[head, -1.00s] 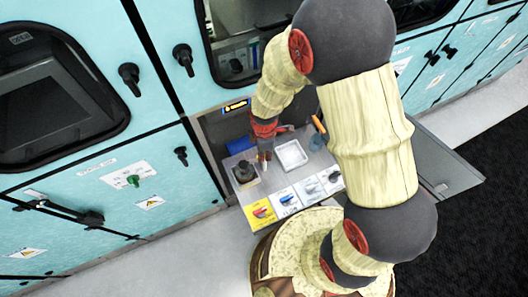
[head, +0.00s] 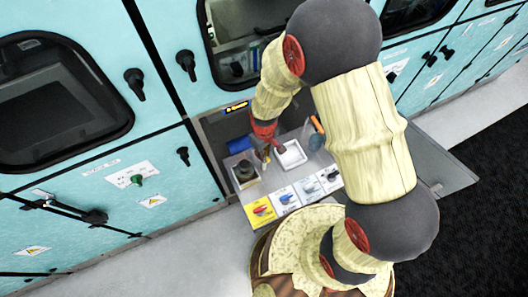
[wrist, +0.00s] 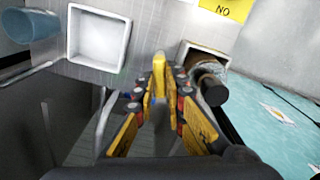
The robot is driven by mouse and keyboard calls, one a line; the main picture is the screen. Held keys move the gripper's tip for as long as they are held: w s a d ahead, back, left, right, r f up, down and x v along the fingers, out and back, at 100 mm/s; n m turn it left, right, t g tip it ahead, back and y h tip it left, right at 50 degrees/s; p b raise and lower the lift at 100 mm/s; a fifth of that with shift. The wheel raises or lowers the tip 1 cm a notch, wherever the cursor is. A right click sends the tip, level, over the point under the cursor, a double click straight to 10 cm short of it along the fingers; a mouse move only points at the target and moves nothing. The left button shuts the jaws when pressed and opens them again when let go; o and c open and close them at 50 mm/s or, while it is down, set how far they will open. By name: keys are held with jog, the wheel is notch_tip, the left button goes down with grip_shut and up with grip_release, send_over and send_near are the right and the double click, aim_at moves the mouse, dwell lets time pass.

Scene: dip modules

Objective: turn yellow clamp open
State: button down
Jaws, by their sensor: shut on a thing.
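My gripper (wrist: 163,100) is in the middle of the wrist view, its jaws shut on a narrow yellow piece (wrist: 158,74). This piece looks like the yellow clamp, but the fingers hide its lower part, so I cannot tell how far it is turned. In the head view my gripper (head: 266,153) is low over the grey shelf, between the dark round pot and the white tray. The clamp is too small to make out clearly there.
A white square tray (wrist: 98,40) and a blue cup (wrist: 30,24) are at the wrist view's left. A dark cylinder (wrist: 213,88) is close at right. In the head view, a yellow card (head: 260,213) and several white cards line the shelf's front, before teal cabinets (head: 90,150).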

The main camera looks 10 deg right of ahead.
jog(key=shift+w+m, duration=0.1)
jog(key=shift+m, duration=1.7)
jog(key=shift+p, duration=0.3)
jog(key=c, duration=1.9)
grip_release()
jog(key=shift+o, duration=0.3)
notch_tip(320, 180, up, 12)
